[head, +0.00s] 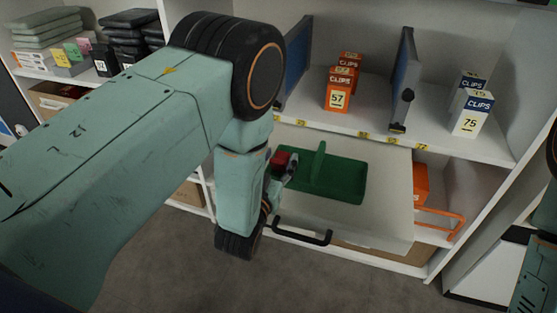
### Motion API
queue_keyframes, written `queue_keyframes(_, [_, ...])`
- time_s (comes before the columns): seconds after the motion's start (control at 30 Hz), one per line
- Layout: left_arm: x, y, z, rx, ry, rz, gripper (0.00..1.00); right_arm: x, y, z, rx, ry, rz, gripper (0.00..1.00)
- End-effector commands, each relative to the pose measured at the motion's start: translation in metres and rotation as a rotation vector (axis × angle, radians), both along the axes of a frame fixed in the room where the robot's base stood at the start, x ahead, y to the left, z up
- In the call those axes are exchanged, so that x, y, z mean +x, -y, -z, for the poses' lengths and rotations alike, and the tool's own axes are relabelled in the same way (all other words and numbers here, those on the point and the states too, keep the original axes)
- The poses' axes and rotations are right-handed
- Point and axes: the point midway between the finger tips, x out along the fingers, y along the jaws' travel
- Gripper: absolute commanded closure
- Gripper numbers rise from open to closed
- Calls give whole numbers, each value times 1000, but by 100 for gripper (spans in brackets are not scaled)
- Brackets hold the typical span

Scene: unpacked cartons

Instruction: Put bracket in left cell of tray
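A green tray (345,179) with an upright divider lies on a light pull-out surface below the shelf. Its right cell looks empty. My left gripper (288,167) is at the tray's left end, mostly hidden behind my own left wrist. A small red piece (280,159) shows beside the gripper's fingers, at the left cell. It may be the bracket, but its shape is largely covered. I cannot tell whether the fingers are closed on it or whether it touches the tray. My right arm shows at the right edge, with its gripper out of the picture.
The pull-out surface (387,205) has a black handle (303,236) at its front. Above it, a shelf holds orange boxes (338,92), white clip boxes (472,114) and blue-grey dividers (403,80). An orange wire piece (447,222) sits at lower right.

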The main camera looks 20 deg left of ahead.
Motion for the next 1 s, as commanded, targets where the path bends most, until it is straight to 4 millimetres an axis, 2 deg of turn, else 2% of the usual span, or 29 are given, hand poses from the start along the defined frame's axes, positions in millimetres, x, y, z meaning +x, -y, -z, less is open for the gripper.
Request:
queue_keyframes(0.37, [-4,0,-1,0,1,1,45,0,0,-2,0,0,0,60])
queue_keyframes(0.47, [-16,0,-2,1,-1,1,45,0,0,-8,0,0,0,60])
queue_keyframes(0.87, [-92,-3,-3,1,-1,2,45,0,0,-35,0,0,0,60])
queue_keyframes(1.0, [-95,-1,2,-2,3,3,45,0,0,-15,0,0,0,60])
